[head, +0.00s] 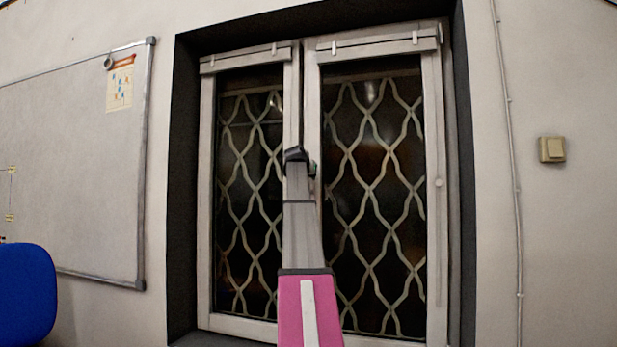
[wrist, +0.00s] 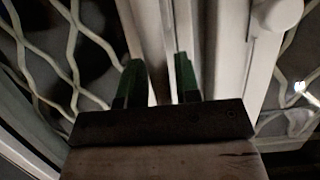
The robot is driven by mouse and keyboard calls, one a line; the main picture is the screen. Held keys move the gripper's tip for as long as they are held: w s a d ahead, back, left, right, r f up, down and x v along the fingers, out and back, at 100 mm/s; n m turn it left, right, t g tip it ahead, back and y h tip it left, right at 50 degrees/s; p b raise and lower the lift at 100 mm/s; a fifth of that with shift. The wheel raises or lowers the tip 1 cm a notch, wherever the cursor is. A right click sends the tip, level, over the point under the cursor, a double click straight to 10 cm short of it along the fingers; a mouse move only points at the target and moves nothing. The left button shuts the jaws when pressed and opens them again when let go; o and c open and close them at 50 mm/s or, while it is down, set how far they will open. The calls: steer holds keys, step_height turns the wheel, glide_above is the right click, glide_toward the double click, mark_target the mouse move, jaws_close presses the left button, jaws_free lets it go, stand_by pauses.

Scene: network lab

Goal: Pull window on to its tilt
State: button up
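A rounded white part (wrist: 277,13), possibly the window handle, shows at the upper right, outside the fingers. I cannot tell whether the fingers touch the frame.
A whiteboard (head: 70,170) hangs on the wall at the left, and a blue chair (head: 26,290) stands below it. A light switch (head: 552,150) and a thin cable (head: 513,170) are on the wall to the right. The dark recess (head: 183,180) surrounds the window.

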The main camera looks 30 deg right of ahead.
jaws_close()
steer(key=shift+s+a, duration=0.1)
steer(key=s+a, duration=0.4)
steer(key=a, duration=0.1)
steer(key=shift+s+a+f, duration=0.15)
steer(key=shift+s+a, duration=0.2)
steer(key=shift+s, duration=0.05)
stand_by(1.5)
steer(key=o, duration=0.7)
jaws_free()
steer(key=shift+o, duration=0.2)
steer(key=s+a, duration=0.6)
steer(key=a, duration=0.1)
steer(key=shift+s+a, duration=0.25)
